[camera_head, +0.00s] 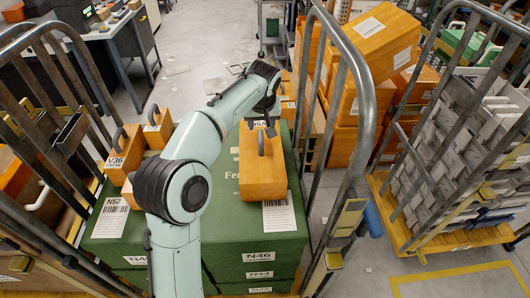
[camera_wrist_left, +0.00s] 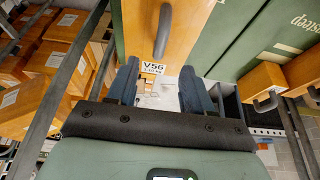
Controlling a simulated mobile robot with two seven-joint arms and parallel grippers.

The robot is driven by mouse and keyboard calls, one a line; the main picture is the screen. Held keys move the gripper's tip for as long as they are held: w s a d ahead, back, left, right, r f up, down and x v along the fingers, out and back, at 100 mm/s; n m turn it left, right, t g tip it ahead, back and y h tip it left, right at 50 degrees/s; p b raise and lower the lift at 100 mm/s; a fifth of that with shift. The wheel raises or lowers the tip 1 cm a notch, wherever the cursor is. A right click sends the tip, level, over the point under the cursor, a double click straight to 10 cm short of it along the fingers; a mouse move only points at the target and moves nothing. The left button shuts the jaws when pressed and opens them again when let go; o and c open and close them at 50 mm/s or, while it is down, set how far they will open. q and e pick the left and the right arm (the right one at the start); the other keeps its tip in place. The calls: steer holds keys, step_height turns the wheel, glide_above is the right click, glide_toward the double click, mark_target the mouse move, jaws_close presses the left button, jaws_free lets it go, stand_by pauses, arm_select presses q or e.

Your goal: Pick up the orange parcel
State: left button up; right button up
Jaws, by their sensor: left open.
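An orange parcel (camera_head: 262,175) with a dark grey handle on top sits on the green crates (camera_head: 225,246) inside the cage trolley. It also shows in the left wrist view (camera_wrist_left: 190,25), with a white label reading V56 on its near end. My left gripper (camera_head: 266,122) is at the far end of this parcel, and my arm hides part of the crates. In the left wrist view the two dark fingers of the gripper (camera_wrist_left: 158,88) are apart with nothing between them, just short of the labelled end and the handle. My right gripper is not in view.
Smaller orange boxes with handles (camera_head: 124,152) stand on the crates at the left. Metal cage rails (camera_head: 358,75) rise on both sides. Stacked orange boxes (camera_head: 372,42) and a rack of grey bins (camera_head: 450,150) stand at the right. Open floor (camera_head: 205,45) lies beyond.

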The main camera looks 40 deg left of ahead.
mark_target(260, 135)
arm_select(q)
steer(key=x, duration=0.5)
steer(key=shift+s, duration=0.15)
steer(key=shift+x, duration=3.1)
steer(key=shift+r, duration=0.1)
jaws_close()
steer(key=shift+r, duration=0.1)
steer(key=shift+a+r, duration=0.1)
